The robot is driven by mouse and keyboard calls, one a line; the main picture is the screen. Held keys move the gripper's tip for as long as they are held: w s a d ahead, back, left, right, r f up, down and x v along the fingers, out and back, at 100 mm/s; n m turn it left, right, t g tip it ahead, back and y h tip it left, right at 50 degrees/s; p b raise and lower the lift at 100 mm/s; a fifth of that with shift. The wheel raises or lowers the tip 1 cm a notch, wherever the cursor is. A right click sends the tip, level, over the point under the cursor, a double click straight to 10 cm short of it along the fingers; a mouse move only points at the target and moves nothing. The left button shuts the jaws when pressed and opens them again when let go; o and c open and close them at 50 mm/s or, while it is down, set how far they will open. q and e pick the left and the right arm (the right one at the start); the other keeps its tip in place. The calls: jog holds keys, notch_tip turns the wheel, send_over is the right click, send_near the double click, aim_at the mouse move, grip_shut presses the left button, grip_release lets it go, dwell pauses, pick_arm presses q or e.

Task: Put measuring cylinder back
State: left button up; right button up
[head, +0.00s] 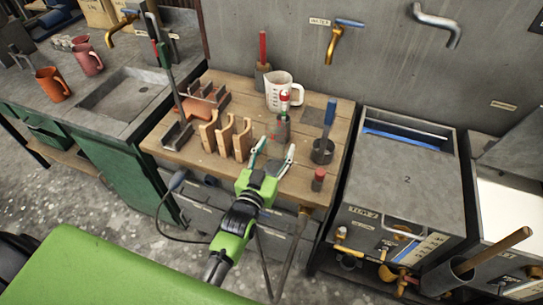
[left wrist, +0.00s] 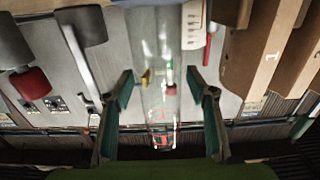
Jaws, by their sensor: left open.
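A clear measuring cylinder (left wrist: 157,100) with a red part inside or behind it shows in the left wrist view, between the spread fingers of my left gripper (left wrist: 161,78). My left gripper (head: 276,149) is open with teal fingers, and no grip on the cylinder shows. I cannot tell whether a finger touches it. My right gripper is not in view.
The wooden bench (head: 180,148) also holds a white measuring jug (head: 281,92), wooden stands (head: 225,137), a dark cup (head: 322,151) with a blue-handled tool and a small red-topped item (head: 318,179). A sink (head: 122,93) is left. A grey numbered unit (head: 405,178) is right.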

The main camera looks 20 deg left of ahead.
pick_arm(q)
jog(key=s+b, duration=0.2)
jog(key=s, duration=1)
jog(key=shift+a, duration=0.2)
